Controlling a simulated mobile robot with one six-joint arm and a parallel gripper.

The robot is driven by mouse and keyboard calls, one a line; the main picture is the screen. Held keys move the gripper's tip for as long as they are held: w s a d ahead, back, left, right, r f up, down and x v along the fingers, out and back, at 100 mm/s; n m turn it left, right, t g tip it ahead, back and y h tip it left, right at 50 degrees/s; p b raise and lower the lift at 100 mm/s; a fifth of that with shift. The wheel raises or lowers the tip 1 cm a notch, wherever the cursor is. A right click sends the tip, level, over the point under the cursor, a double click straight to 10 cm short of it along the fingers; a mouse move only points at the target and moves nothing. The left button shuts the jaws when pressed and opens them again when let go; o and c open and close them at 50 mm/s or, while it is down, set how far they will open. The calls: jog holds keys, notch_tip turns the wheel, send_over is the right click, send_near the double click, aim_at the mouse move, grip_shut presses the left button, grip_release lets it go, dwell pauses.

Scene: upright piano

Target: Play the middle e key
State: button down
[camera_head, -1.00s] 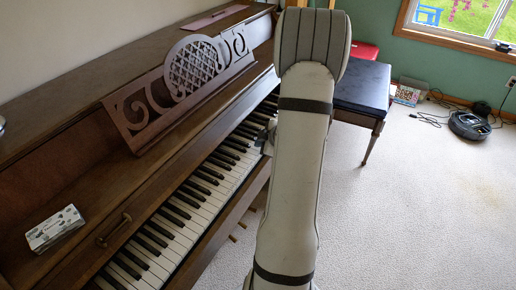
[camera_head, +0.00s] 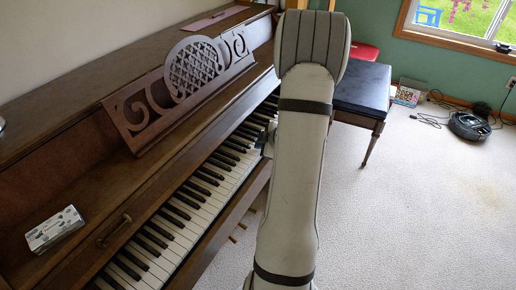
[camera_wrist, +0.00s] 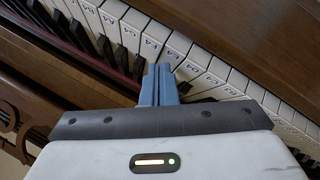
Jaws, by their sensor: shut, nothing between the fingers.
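The piano keyboard (camera_head: 200,200) runs diagonally along the upright piano in the head view.
The music stand (camera_head: 190,75) rises above the keys. A small white box (camera_head: 54,228) lies on the piano at left. A dark-topped bench (camera_head: 362,88) stands beyond my arm. A robot vacuum (camera_head: 468,125) and cables lie on the open carpet at right.

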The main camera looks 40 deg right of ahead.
jog(key=shift+r+p, duration=0.65)
jog(key=shift+r, duration=0.1)
notch_tip(320, 180, up, 5)
jog(key=p, duration=0.5)
dwell(0.4)
